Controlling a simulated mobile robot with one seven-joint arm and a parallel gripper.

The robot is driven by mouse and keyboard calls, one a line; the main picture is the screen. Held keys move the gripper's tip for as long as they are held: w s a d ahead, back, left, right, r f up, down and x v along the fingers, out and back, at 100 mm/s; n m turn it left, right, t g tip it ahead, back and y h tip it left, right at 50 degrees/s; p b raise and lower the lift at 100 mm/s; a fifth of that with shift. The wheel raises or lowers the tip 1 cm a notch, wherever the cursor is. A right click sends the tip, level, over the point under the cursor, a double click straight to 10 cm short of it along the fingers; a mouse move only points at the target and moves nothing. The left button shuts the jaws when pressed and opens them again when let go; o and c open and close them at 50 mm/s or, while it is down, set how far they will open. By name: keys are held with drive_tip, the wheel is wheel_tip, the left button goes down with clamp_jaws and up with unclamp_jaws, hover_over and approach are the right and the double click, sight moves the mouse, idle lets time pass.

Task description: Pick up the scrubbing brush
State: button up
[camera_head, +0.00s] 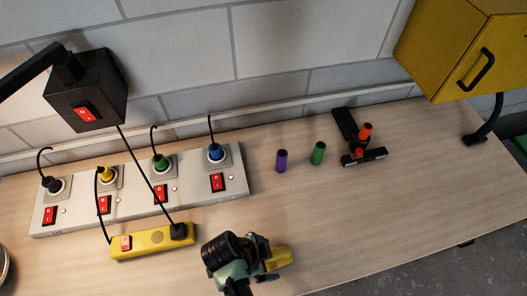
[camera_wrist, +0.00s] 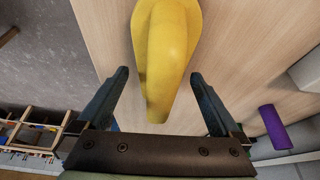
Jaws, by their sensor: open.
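A smooth yellow object, which I take for the scrubbing brush (camera_head: 281,257), lies on the wooden table near its front edge. In the wrist view the yellow brush (camera_wrist: 168,45) fills the top centre, with a rounded, narrowing end toward me; no bristles show. My gripper (camera_head: 262,264) is at the brush's left end in the head view. In the wrist view my gripper (camera_wrist: 159,77) is open, with one dark finger on each side of the narrow end and gaps between. My gripper and wrist hide part of the brush in the head view.
A yellow power strip (camera_head: 150,242) lies left of my gripper. Behind it is a grey socket panel (camera_head: 133,190) with plugs and cables. Purple (camera_head: 281,161) and green (camera_head: 318,153) cylinders stand behind the brush. A yellow cabinet (camera_head: 470,55) hangs at right. Table right of the brush is clear.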

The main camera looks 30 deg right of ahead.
drive_tip(key=shift+f, duration=0.2)
drive_tip(key=c, duration=1.5)
drive_tip(key=shift+r, duration=0.1)
wheel_tip(320, 180, up, 10)
drive_tip(key=shift+f+b, duration=0.1)
drive_tip(key=shift+b, duration=0.65)
